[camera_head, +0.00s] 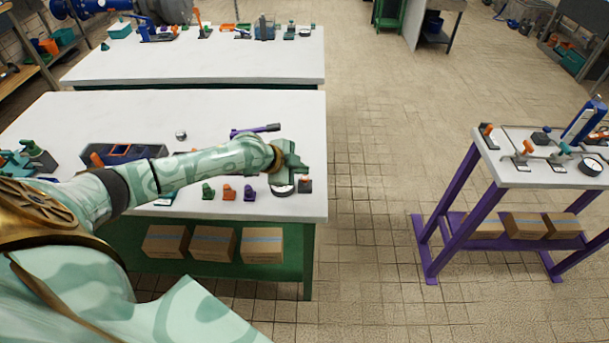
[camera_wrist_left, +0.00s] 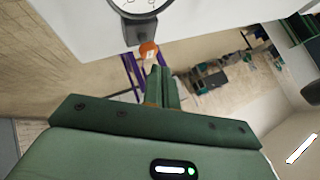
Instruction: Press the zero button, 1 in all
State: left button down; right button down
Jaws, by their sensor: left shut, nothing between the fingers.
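The round dial gauge (camera_head: 283,190) sits near the front right corner of the near white table, partly covered by my gripper. Beside it is a small dark block with an orange top (camera_head: 305,185), seemingly the zero button. In the left wrist view the dial (camera_wrist_left: 138,5) is cut by the top edge, with a round orange button (camera_wrist_left: 148,50) beside it. My left gripper (camera_head: 292,165) is over the gauge, fingers together and empty. In the wrist view its fingertips (camera_wrist_left: 160,75) appear just short of the button; I cannot tell whether they touch. My right gripper is not in view.
Small green, orange and purple pieces (camera_head: 229,192) stand along the table's front edge. A purple-handled tool (camera_head: 255,130) lies behind my forearm. A purple-legged stand (camera_head: 545,172) with valves and a gauge is at right, across open floor.

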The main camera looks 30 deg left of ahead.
pick_arm(q)
notch_tip(320, 180, up, 5)
jog(key=p, duration=0.4)
dwell(0.3)
dwell(0.6)
